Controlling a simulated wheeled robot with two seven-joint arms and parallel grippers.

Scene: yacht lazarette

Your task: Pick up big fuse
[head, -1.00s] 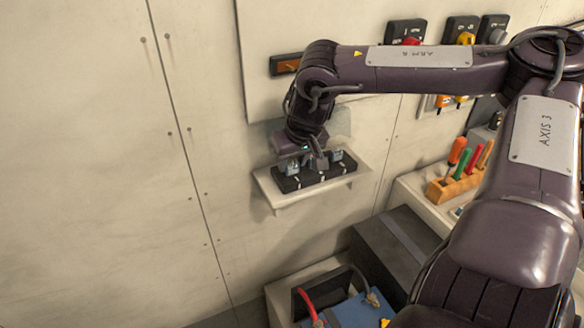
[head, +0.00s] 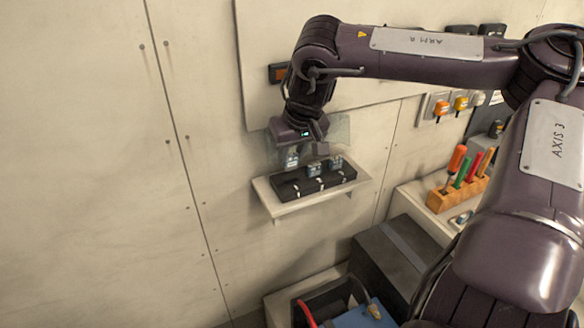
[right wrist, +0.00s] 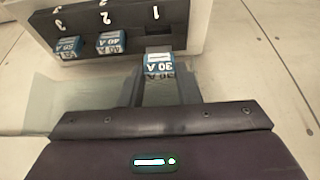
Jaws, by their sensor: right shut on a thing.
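My right gripper (head: 296,152) is shut on a small blue-and-silver fuse (right wrist: 159,63) labelled 30 A. In the head view the held fuse (head: 291,159) is just above the left end of the black fuse block (head: 300,188), with a small gap below it. In the right wrist view the gripper (right wrist: 164,78) has a finger on each side of it, near slot number 1. A 40 A fuse (right wrist: 110,43) stands at slot 2 and another blue fuse (right wrist: 69,47) at slot 3. My left gripper is not in view.
The block sits on a small white wall shelf (head: 285,209). A clear cover (head: 340,129) is behind my gripper. Right of it are an orange rack (head: 459,193) of tools and wall switches (head: 441,107). A grey box (head: 395,250) and a blue-topped battery (head: 360,315) stand below.

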